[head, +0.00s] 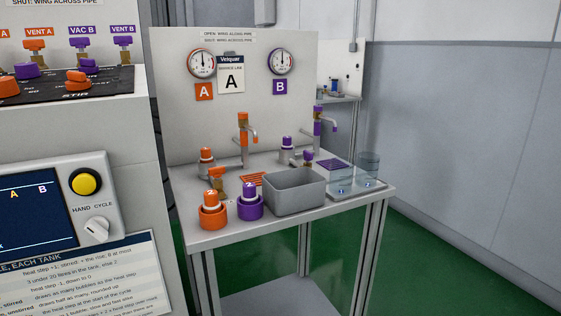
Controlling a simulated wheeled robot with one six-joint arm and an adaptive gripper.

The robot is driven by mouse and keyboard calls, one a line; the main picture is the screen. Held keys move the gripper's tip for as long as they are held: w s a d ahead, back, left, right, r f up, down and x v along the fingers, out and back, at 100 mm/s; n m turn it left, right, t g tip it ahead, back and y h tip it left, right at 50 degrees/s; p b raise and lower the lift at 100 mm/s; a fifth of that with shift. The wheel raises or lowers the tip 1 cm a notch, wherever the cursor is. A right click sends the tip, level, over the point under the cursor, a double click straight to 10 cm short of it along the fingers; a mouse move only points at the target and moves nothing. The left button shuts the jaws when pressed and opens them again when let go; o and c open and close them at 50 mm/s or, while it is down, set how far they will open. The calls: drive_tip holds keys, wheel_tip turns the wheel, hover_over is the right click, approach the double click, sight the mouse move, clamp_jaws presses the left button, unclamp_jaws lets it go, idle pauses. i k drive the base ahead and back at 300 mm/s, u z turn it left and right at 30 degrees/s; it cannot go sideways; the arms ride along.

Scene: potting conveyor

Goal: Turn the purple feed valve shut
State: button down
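A small purple-winged valve (308,159) sits low on the bench top, behind the grey bin and below the purple-banded spout (318,121). It looks like the purple feed valve, but no label on it is readable. Its wing is small here, and I cannot tell whether it lies along or across its pipe. The bin partly hides the valve's lower parts. A matching orange-winged valve (218,183) sits to the left, below the orange-banded spout (243,127). My gripper is not in view.
The grey bin (295,196), orange cup (213,217), purple cup (250,208) and clear beakers (368,165) crowd the bench front. A purple-capped bottle (287,149) stands left of the valve. A control cabinet (130,130) stands at left. Green floor is clear at right.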

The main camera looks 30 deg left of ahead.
sight(307, 156)
drive_tip(key=u, duration=1.3)
